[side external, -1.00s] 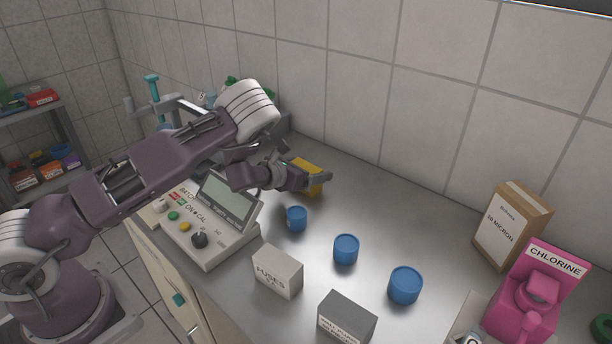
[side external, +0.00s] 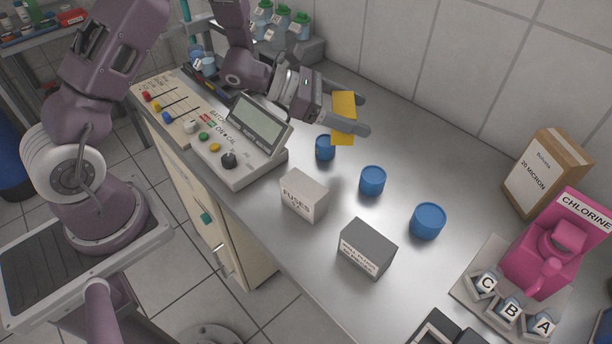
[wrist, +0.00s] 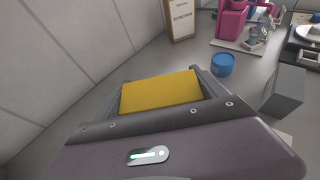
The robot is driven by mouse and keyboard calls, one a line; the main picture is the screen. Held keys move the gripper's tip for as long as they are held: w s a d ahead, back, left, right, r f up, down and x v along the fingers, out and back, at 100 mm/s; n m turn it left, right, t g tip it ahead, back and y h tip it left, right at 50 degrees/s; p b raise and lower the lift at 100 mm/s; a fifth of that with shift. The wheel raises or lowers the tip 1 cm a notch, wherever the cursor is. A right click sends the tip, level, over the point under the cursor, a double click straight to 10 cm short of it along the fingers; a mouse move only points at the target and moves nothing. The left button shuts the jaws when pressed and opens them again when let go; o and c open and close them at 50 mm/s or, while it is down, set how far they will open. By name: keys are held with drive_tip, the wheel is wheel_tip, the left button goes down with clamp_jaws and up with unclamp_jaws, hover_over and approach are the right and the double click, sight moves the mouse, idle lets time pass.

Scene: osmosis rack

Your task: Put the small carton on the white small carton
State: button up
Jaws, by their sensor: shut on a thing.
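My gripper (side external: 358,113) is shut on a small yellow carton (side external: 343,118), which looks held above the counter, behind and slightly right of the nearest blue cup. In the wrist view the yellow carton (wrist: 160,90) sits between the two fingers, its broad plain face showing. The white small carton (side external: 304,195), marked FUSES, stands on the counter in front of the gripper, apart from it and right of the control console. Nothing rests on its top.
Three blue cups (side external: 372,181) stand in a row behind the cartons. A dark grey carton (side external: 367,248) stands right of the white one. The console (side external: 235,140) is on the left. A brown box (side external: 545,174) and pink chlorine unit (side external: 558,244) are on the right.

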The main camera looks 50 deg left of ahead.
drive_tip(key=s+d+r+m+g+h, duration=0.3)
drive_tip(key=s+d+r+m+g, duration=0.15)
drive_tip(key=s, duration=0.35)
drive_tip(key=m+g+h, duration=0.1)
drive_tip(key=m+g, duration=0.4)
hover_over(312, 191)
drive_tip(key=shift+n, duration=0.25)
wheel_tip(312, 191, down, 7)
drive_tip(key=shift+r, duration=0.15)
drive_tip(key=shift+f, duration=0.2)
